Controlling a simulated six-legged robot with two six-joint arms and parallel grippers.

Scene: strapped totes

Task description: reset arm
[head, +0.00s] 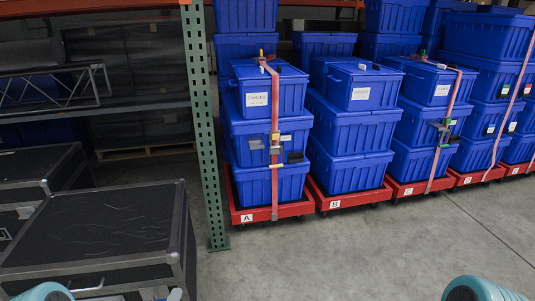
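Teal rounded parts of my own arms show at the bottom left and bottom right edges in the head view. Neither gripper can be made out in the head view. Blue lidded totes stand in stacks on red dollies. The stack on dolly A (288,211) has a labelled top tote (285,96) and a red strap (274,180) with a buckle runs down its front. The stack on dolly B (350,200) has a labelled top tote (375,95) and shows no strap. The dolly C (410,190) stack has a red strap (446,125).
A black flight case (100,230) with metal edges fills the lower left, with another case (35,170) behind it. A green perforated rack post (203,120) stands left of stack A. The grey concrete floor (370,255) before the dollies is clear.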

